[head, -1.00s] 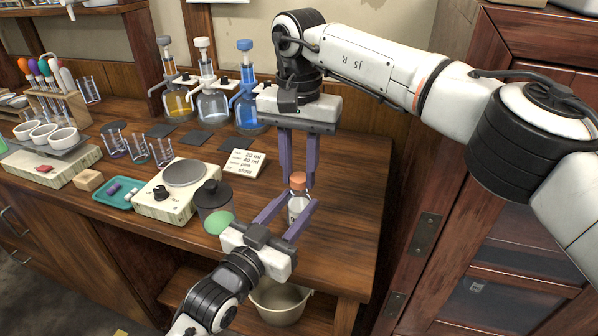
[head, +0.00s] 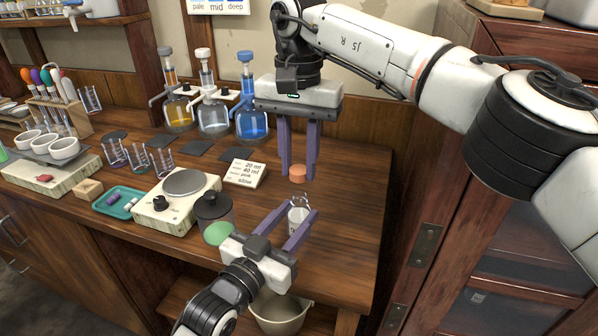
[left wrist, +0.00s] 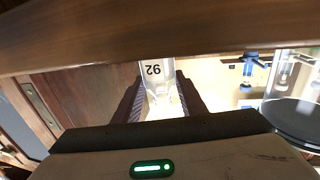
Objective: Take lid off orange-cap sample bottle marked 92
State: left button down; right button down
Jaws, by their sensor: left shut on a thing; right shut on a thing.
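The sample bottle (head: 298,222) is clear with a white label and stands upright with its neck uncovered. In the left wrist view its label reads 92, upside down (left wrist: 154,70). My left gripper (head: 299,214) is shut on the bottle's body from the front. The orange cap (head: 298,174) is off the bottle, a little above its mouth. My right gripper (head: 298,169) points down from above and is shut on the cap between its fingertips. A gap shows between cap and bottle.
Left of the bottle stand a dark-lidded jar (head: 214,214) with a green disc in front and a scale (head: 178,200). A written card (head: 243,173) lies behind. Three dispenser bottles (head: 213,115) stand at the back. The bench to the right is clear; a bucket (head: 279,312) is below.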

pick_arm(q)
jog(key=c, duration=1)
grip_release()
jog(key=shift+c, duration=0.2)
jog(key=shift+s, duration=0.1)
